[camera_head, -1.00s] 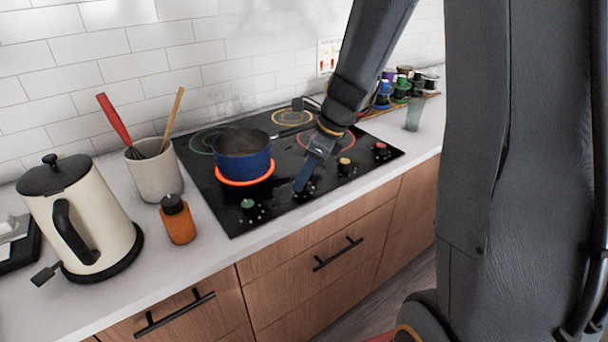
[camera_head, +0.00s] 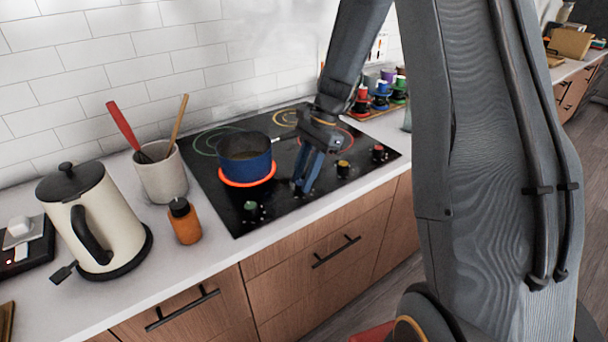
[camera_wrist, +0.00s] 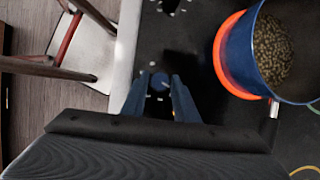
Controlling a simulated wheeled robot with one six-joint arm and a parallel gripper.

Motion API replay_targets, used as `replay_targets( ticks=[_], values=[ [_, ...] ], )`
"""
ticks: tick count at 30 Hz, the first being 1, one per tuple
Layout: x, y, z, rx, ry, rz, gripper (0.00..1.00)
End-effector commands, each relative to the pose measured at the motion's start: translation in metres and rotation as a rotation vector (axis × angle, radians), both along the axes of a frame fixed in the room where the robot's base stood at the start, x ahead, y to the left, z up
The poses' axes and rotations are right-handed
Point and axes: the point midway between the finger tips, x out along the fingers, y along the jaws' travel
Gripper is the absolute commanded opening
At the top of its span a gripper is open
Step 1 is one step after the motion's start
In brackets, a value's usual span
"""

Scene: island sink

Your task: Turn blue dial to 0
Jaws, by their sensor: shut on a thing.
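The blue dial (camera_wrist: 160,80) shows in the wrist view between my fingertips, with white marks around it on the black cooktop (camera_wrist: 190,50). My gripper (camera_head: 302,188) is at the cooktop's front edge, pointing down, and it hides the dial in the head view. In the wrist view my gripper (camera_wrist: 158,86) has one finger on each side of the dial and is shut on it. The dial's pointer and the number it faces are too small to read.
A blue pot (camera_head: 245,166) of small pellets stands on a glowing red burner ring (camera_head: 262,180), close to my gripper. A green dial (camera_head: 250,206) lies to the left, yellow (camera_head: 343,167) and red (camera_head: 378,151) dials to the right. An orange bottle (camera_head: 185,224) stands on the counter.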

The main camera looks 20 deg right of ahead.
Motion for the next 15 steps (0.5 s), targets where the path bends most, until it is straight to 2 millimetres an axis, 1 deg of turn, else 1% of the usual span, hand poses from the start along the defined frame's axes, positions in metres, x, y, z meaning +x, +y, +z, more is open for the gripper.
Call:
replay_targets(
  ticks=[6, 15],
  values=[
    [0.0013, 0.001, 0.0002, 0.001, 0.002, 0.177, 0.05],
    [0.0025, 0.0015, 0.0003, 0.001, 0.001, 0.341, 0.05]
  ],
)
